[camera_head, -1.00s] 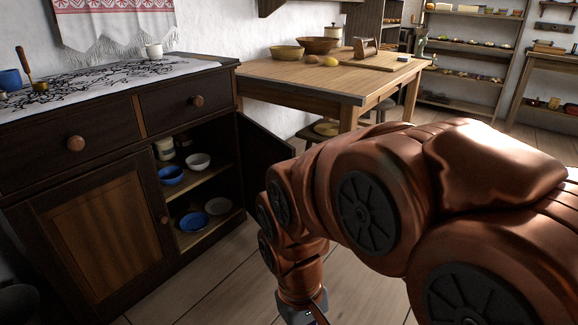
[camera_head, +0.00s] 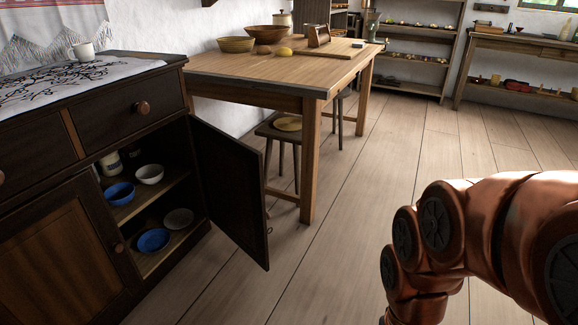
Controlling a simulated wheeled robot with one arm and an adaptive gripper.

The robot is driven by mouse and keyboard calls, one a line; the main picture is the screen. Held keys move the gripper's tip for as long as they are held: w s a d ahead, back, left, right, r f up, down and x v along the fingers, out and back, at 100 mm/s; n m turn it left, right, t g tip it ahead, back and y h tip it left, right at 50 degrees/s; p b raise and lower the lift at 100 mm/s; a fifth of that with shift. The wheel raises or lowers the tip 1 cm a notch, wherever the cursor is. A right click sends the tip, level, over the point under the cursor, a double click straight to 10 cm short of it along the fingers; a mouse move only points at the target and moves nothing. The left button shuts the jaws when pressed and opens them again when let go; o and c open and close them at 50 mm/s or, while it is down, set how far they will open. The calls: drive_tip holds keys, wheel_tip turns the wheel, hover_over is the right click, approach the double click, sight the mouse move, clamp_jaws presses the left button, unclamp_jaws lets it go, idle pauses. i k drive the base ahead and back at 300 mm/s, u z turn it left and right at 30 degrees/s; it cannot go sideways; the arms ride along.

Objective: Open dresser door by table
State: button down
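The dark wooden dresser (camera_head: 30,155) stands at the left. Its right door (camera_head: 232,190), on the side by the table, stands wide open and swung out to the right, with a small knob at its free edge. Inside the open compartment, two shelves hold blue and white bowls (camera_head: 150,174). The dresser's left door (camera_head: 50,255) is closed. The wooden table (camera_head: 290,78) stands just right of the open door. My copper arm is at the lower right, apart from the door. My gripper is out of the frame.
Bowls, a board and small items stand on the table. Shelves (camera_head: 420,60) line the back wall. The floor (camera_head: 400,150) in the middle and right is clear.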

sight(231, 172)
drive_tip(key=i, duration=0.7)
drive_tip(key=u, duration=3.05)
